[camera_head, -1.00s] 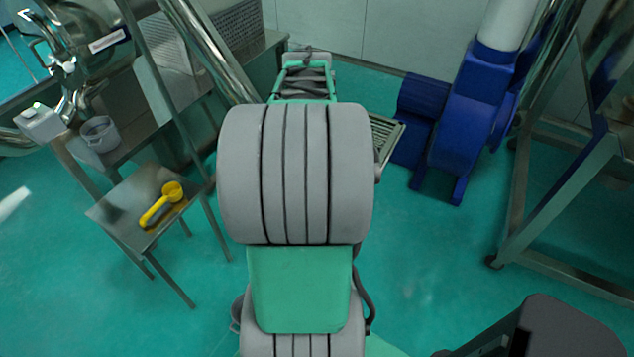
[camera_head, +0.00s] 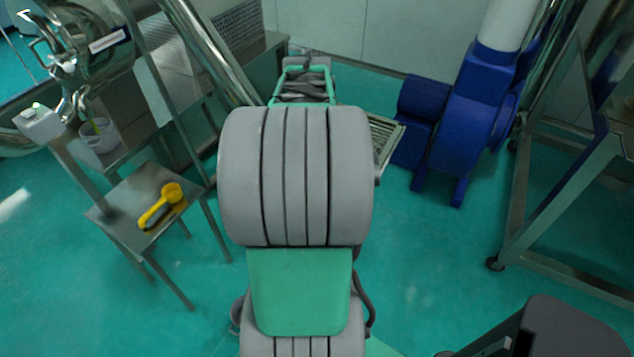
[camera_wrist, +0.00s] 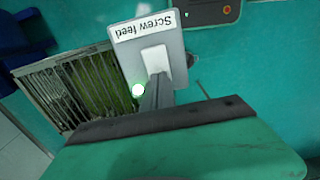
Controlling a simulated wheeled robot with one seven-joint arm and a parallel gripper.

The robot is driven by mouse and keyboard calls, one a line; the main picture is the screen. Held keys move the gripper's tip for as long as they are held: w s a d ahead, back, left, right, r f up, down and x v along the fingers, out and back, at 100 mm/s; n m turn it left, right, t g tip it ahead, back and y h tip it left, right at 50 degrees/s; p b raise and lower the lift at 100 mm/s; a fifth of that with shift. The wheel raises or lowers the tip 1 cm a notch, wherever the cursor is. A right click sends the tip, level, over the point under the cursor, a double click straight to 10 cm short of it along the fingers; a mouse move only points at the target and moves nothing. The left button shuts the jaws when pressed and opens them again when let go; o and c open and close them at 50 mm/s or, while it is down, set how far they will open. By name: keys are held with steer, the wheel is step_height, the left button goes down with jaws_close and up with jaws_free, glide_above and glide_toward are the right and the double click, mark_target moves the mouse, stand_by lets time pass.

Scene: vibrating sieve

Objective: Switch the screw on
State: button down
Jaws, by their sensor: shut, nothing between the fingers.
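In the wrist view a light grey switch box (camera_wrist: 176,80) carries an upside-down label reading "Screw feed" (camera_wrist: 144,24). A white rocker-like switch (camera_wrist: 154,55) sits on its face. A round lamp (camera_wrist: 138,91) at the box's edge glows white-green. My gripper (camera_wrist: 157,80) is shut and empty, its tips overlapping the lower part of the switch; I cannot tell whether they touch it. In the head view my arm hides most of my gripper and the switch.
A metal grille (camera_wrist: 68,88) lies beside the box. A steel side table (camera_head: 118,205) holds a yellow scoop (camera_head: 161,206). A pale bucket (camera_head: 100,137) stands on a shelf, with a thin yellow-green streak above it. A blue machine (camera_head: 462,125) stands to the right.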

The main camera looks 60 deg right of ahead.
steer(key=shift+s+r+p, duration=0.1)
steer(key=shift+r+p, duration=2.6)
steer(key=shift+r, duration=0.75)
